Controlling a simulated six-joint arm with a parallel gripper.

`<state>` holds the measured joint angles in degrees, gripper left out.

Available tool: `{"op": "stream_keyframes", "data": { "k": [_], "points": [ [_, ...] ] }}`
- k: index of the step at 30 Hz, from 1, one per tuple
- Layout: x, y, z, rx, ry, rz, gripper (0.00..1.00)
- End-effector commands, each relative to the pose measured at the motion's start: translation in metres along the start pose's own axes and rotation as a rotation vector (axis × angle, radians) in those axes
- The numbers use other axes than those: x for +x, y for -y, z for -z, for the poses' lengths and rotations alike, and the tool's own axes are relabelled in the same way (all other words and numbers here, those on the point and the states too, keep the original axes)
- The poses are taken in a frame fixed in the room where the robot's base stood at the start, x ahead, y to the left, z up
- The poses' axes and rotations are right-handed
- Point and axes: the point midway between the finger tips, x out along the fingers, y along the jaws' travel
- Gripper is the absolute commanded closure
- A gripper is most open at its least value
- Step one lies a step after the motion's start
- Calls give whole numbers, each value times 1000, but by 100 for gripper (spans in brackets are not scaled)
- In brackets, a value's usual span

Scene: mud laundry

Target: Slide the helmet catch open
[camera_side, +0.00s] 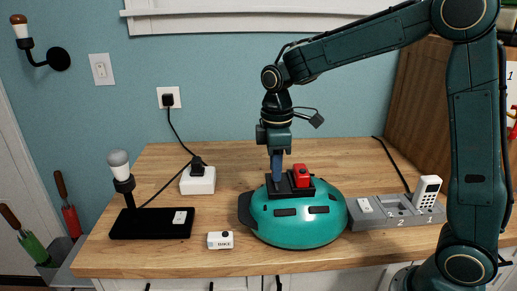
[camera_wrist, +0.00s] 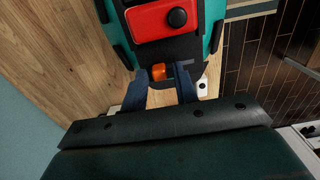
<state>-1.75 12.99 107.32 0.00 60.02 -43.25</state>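The teal helmet (camera_side: 300,228) lies on the wooden worktop, dome up. A black mount (camera_side: 320,188) sits on its top and carries a red box (camera_side: 301,175); the red box, with a round black knob, also shows in the wrist view (camera_wrist: 150,22). A small orange catch (camera_wrist: 158,72) is at the near end of the black mount. My gripper (camera_side: 277,184) points down at the left end of the mount. In the wrist view its blue fingers (camera_wrist: 161,75) stand on either side of the catch, with what look like small gaps. The side view hides the catch.
A small white box (camera_side: 220,240) is left of the helmet. A lamp on a black base (camera_side: 150,224) and a white plug block (camera_side: 198,180) stand further left.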

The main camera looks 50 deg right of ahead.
Motion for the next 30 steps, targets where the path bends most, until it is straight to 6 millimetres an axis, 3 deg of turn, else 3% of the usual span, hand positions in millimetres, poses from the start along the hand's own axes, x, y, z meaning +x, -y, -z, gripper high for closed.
{"op": "stream_keyframes", "data": {
  "k": [8, 18, 27, 30],
  "points": [
    [-32, -1, 1, 0, -7, -6, 71],
    [-31, 34, 1, -2, -5, -5, 71],
    [-30, 0, 0, 3, -4, -3, 71],
    [-22, -1, 0, 0, -2, -2, 71]
  ]
}}
